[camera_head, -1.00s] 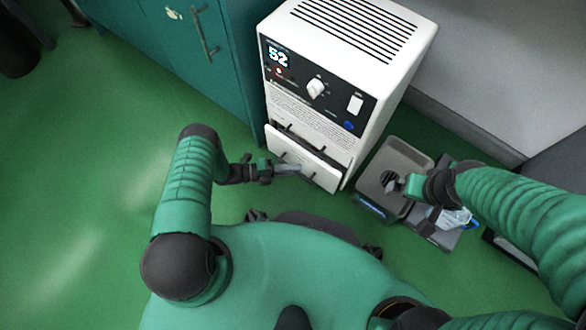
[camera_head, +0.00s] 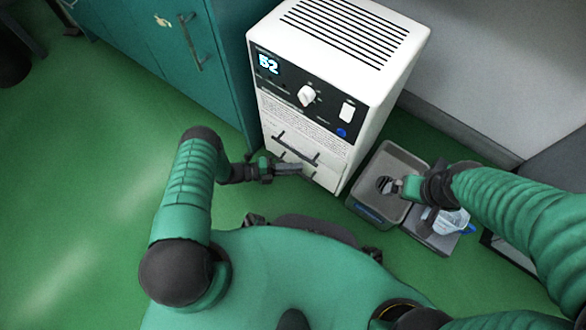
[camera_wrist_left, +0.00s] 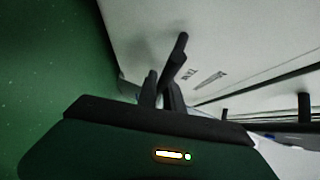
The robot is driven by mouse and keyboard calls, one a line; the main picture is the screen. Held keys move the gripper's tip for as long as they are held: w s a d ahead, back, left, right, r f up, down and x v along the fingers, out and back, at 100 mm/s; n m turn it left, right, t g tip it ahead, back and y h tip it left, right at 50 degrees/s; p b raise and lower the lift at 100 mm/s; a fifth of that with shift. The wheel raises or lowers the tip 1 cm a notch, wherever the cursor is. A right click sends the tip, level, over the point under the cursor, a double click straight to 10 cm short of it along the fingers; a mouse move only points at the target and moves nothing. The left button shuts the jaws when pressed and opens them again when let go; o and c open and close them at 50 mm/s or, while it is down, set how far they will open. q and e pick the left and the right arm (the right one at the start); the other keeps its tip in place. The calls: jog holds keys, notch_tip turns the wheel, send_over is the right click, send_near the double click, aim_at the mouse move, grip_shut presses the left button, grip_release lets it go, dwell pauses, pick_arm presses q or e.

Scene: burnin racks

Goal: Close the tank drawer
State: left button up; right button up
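The white machine (camera_head: 340,60) stands upright with a lit display reading 52. Its tank drawer (camera_head: 318,172) is the lower front panel and looks about flush with the body. A dark handle (camera_head: 296,149) is above it.
The grey bin (camera_head: 372,212) stands right of the machine. A grey tray (camera_head: 428,238) with a clear bag-like item (camera_head: 450,222) is beside it. A teal cabinet (camera_head: 205,65) stands left of the machine. The green floor (camera_head: 80,170) at left is clear.

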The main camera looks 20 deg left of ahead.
pick_arm(q)
jog(key=o, duration=0.4)
jog(key=shift+f, duration=0.15)
jog(key=shift+o, duration=0.2)
jog(key=shift+w, duration=0.1)
jog(key=shift+a+r, duration=0.25)
jog(key=shift+a, duration=0.05)
jog(key=p+v, duration=0.4)
jog(key=v, duration=1.2)
jog(key=shift+s+f, duration=0.2)
jog(key=shift+s, duration=0.15)
